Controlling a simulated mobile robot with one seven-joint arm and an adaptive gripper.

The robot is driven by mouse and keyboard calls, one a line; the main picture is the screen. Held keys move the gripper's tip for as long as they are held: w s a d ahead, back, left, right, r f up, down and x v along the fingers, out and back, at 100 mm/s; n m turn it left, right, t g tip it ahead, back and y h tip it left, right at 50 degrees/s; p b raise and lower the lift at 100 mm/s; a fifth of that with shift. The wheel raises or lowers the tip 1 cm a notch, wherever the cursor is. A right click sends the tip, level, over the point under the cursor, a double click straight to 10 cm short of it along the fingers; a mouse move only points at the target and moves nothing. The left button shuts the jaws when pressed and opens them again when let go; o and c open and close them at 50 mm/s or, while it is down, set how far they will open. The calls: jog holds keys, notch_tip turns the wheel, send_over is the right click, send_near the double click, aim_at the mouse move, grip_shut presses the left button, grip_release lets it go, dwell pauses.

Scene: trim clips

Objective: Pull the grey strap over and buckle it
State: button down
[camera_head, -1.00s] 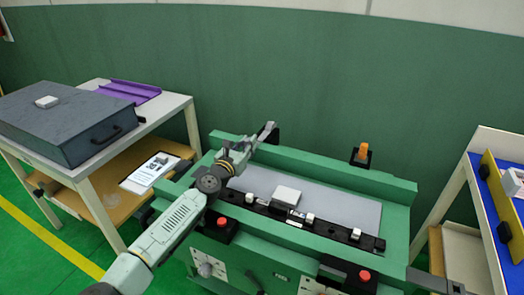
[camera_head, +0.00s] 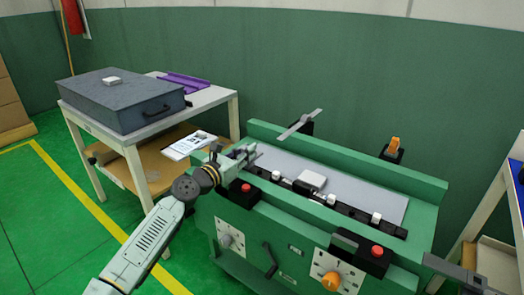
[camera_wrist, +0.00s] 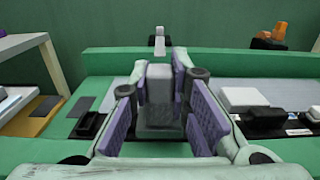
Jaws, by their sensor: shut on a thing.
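The grey strap (camera_head: 297,127) sticks out at a slant from a black mount at the back rail of the green machine, free of my gripper. In the wrist view the strap (camera_wrist: 160,36) shows straight ahead, beyond the fingers. My gripper (camera_head: 244,154) is over the machine's left end, in front of the strap. In the wrist view its purple-padded fingers are shut on a grey block (camera_wrist: 159,92). I cannot tell for certain whether this block is the strap's buckle.
The green machine (camera_head: 420,188) has a grey top plate, a black front rail with white clips, and a white block (camera_head: 312,179) on it. An orange-topped part (camera_head: 393,147) stands at the back right. A table with a grey case (camera_head: 120,100) is at the left.

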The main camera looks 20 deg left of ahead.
jog(key=b+v, duration=0.3)
jog(key=v, duration=0.7)
jog(key=shift+s, duration=0.15)
jog(key=c, duration=1.7)
grip_release()
jog(key=shift+s+a+r, duration=0.1)
jog(key=shift+a, duration=0.05)
jog(key=shift+o, duration=1.1)
jog(key=v, duration=0.7)
jog(key=shift+s, duration=0.15)
